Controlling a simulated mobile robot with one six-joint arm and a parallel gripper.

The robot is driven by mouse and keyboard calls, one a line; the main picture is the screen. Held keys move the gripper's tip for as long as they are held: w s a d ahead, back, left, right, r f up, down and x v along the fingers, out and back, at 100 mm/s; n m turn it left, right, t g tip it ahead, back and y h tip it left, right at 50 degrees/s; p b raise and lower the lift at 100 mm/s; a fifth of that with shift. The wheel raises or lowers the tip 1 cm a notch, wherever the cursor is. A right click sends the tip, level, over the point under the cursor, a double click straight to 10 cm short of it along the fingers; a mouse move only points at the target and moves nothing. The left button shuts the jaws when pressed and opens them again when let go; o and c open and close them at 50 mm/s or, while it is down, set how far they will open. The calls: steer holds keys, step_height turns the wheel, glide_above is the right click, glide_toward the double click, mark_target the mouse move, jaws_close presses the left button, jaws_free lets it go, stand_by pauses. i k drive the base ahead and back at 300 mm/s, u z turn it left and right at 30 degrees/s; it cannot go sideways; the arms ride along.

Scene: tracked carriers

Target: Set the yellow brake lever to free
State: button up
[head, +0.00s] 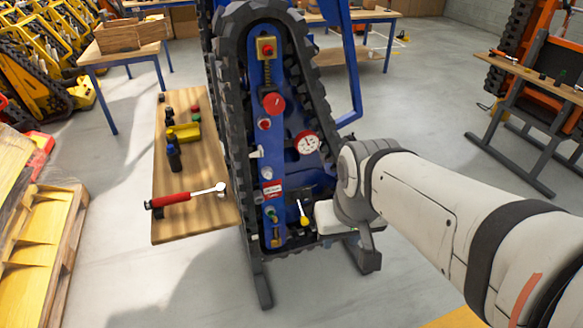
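The blue tracked carrier (267,150) stands upright in the middle of the head view, with black tracks around its frame. The yellow brake lever (304,217) is low on the carrier, a small lever with a yellow end and a pale upper part. Its markings are too small to read. My gripper (318,217) is close to the right of the lever. Its fingers cannot be made out, and I cannot tell whether it touches the lever. My arm comes in from the right and hides the carrier's lower right side.
A white dial gauge (307,143), a red knob (273,103) and other controls sit on the carrier's panel. A wooden bench (215,175) at left holds a red-handled wrench (185,196) and small parts. A pallet (48,240) stands further left. Grey floor is open at right.

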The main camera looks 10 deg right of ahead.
mark_target(304, 220)
steer(key=u, duration=0.95)
steer(key=k, duration=1.2)
steer(key=z, duration=0.55)
steer(key=i, duration=1)
steer(key=z, duration=0.05)
